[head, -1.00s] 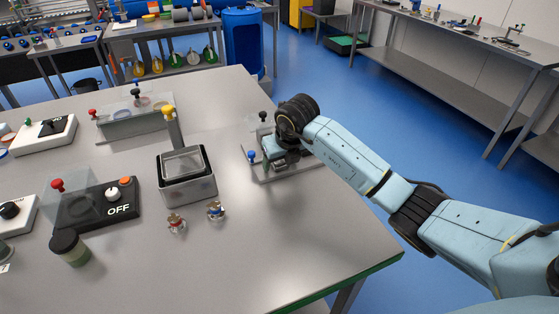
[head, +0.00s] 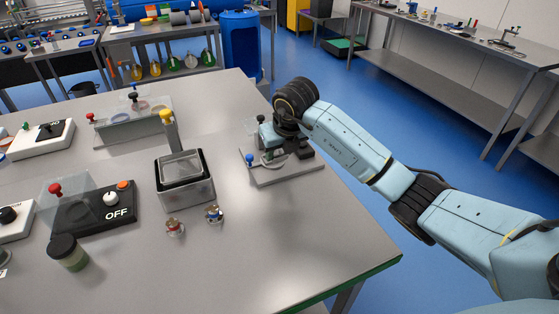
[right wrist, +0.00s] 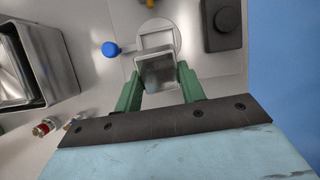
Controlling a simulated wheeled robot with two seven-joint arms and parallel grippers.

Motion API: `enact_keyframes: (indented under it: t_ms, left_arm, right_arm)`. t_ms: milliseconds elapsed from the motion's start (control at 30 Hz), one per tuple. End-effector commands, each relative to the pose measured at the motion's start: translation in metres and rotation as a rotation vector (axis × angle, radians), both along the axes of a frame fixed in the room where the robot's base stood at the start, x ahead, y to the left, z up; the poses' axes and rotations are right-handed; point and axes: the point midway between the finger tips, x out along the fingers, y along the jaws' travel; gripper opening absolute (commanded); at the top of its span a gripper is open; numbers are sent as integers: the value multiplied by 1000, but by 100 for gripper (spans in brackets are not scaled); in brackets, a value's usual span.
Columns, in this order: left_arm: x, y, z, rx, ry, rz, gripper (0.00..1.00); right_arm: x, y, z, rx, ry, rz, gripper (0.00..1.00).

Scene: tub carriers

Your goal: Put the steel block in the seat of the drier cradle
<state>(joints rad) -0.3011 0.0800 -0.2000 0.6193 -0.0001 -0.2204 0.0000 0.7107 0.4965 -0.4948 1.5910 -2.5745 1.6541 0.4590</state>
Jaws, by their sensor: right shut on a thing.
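My right gripper (right wrist: 158,82) is shut on the steel block (right wrist: 157,70), a shiny square piece between its green fingers. In the head view my right gripper (head: 274,140) is above a grey base plate (head: 285,176) near the table's right edge; the block cannot be made out there. What looks like the drier cradle's seat, a pale square frame on a round disc (right wrist: 158,36), lies just beyond the block in the wrist view. The block overlaps the seat's near side in that view, and the gap in height cannot be told. My left gripper is not in view.
A blue knob (right wrist: 110,49) stands left of the seat, and a dark block (right wrist: 221,25) sits to its right. A metal tub (head: 186,190) with a yellow-topped post stands left of the plate. Two small fittings (head: 214,215) lie before it. The front right tabletop is clear.

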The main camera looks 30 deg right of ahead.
Motion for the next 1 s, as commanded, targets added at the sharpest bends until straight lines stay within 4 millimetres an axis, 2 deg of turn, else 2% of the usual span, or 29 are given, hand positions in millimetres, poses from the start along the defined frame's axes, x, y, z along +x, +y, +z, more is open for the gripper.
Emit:
enact_keyframes:
  t_ms: [33, 100, 233, 467, 567, 667, 1000]
  left_arm:
    - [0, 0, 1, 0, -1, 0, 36]
    - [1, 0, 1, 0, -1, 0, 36]
    - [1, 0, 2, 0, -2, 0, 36]
    - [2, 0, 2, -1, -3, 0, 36]
    - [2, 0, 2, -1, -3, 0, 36]
    - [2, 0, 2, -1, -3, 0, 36]
    - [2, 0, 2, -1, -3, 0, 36]
  right_arm:
    - [1, -1, 14, -1, -7, 1, 8]
    - [1, -1, 27, -1, -6, -1, 8]
    - [1, 0, 47, -1, -5, 0, 8]
    - [0, 1, 58, 0, -1, 14, 8]
    - [-2, 6, 58, -1, 0, 85, 8]
    - [-4, 17, 58, 0, -1, 235, 8]
    - [-25, 57, 54, 0, 1, 962, 8]
